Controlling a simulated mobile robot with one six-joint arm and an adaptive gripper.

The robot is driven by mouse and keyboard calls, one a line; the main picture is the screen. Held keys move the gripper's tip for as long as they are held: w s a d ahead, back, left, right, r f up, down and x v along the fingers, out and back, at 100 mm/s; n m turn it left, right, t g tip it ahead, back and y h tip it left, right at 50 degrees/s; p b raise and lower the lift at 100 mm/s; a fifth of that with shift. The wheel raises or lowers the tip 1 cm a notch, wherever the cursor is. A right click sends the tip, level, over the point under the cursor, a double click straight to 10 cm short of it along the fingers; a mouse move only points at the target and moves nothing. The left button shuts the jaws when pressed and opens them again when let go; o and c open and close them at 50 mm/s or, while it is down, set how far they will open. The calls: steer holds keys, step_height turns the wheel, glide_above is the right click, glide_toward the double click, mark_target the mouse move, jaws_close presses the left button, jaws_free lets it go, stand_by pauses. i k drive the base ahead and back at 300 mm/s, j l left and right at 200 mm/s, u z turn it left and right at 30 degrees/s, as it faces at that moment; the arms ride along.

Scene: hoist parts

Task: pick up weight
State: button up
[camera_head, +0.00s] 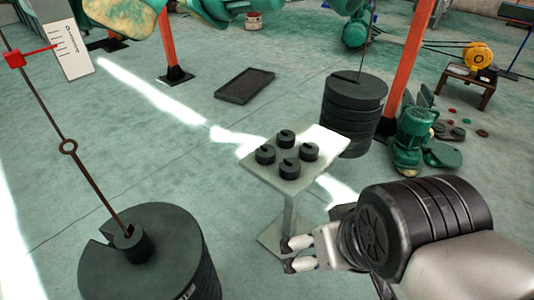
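Several small dark slotted weights stand on a small pale pedestal table (262,176) in the middle of the camera_head view. They are a back weight (285,138), a left weight (265,155), a right weight (309,152) and a front weight (289,168). My gripper (290,255) is at the lower right of centre, below the table top in the picture and apart from the weights. Its two fingertips show a gap with nothing between them. My wrist hides part of the floor to the right of the table.
A large dark weight stack (150,270) with a rod and one small weight (130,243) on top stands at the lower left. Another stack (352,110) hangs behind the table. An orange post (408,65) and green machinery (415,130) are at the right. A black tray (245,86) lies on open floor.

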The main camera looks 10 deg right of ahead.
mark_target(265, 156)
steer(key=i+l+u, duration=0.15)
steer(key=i+l, duration=0.65)
steer(key=i+l+u, duration=0.1)
steer(key=i+l, duration=0.65)
steer(key=l, duration=0.1)
